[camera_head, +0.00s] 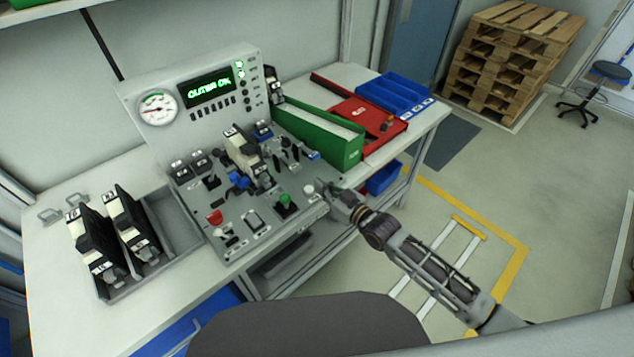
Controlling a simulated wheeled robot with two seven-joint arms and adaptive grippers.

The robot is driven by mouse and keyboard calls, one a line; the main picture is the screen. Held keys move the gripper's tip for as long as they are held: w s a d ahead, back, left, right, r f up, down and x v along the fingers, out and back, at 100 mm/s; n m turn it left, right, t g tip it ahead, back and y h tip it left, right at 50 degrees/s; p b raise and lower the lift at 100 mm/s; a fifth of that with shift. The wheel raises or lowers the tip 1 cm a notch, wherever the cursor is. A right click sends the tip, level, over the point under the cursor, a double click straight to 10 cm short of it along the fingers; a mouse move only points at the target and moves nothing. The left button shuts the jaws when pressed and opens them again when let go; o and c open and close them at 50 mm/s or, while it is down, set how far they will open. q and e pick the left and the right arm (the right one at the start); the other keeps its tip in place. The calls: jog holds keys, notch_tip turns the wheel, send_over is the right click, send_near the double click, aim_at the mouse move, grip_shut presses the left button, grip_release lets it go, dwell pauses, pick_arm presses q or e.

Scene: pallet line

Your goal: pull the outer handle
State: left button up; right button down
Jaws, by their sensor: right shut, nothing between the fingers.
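The grey control panel (262,222) stands on the workbench, with several levers, knobs and switches on its sloped face. Its upright back has a round gauge (158,107) and a display (208,92) reading "OUTER OK" in green. I cannot tell which part is the outer handle. A white knob (308,189), a green knob (284,199), a red button (215,217) and a blue-handled part (238,181) show on the panel. My right gripper (326,188) is shut and empty at the panel's right front edge, close to the white knob. My left gripper is not in view.
A tray (180,223) with black-and-white modules (131,224) stands left of the panel. A green bin (320,135), a red tray (367,122) and blue bins (394,94) stand to the right. Pallets (510,55) are stacked on the floor behind.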

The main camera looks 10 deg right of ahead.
jog(key=shift+s+d, duration=0.3)
jog(key=shift+s, duration=0.15)
jog(key=shift+f, duration=0.1)
dwell(0.7)
jog(key=s+d+f+m+g+h, duration=0.3)
jog(key=s+d+g+h, duration=0.3)
jog(key=s, duration=0.6)
jog(key=s+d+f+m+g+h, duration=0.2)
jog(key=s+d+g+h, duration=0.2)
jog(key=s+d, duration=0.55)
jog(key=s+a+f+g, duration=0.1)
jog(key=s+f, duration=0.1)
jog(key=f, duration=1.4)
jog(key=s+f, duration=0.2)
jog(key=f, duration=1.5)
jog(key=s+d+f, duration=0.2)
jog(key=s+f, duration=0.8)
jog(key=s, duration=0.1)
jog(key=s+d+f+g, duration=0.1)
jog(key=s+d+f, duration=0.1)
jog(key=s+f, duration=0.8)
jog(key=shift+s+f, duration=0.15)
jog(key=shift+s, duration=0.7)
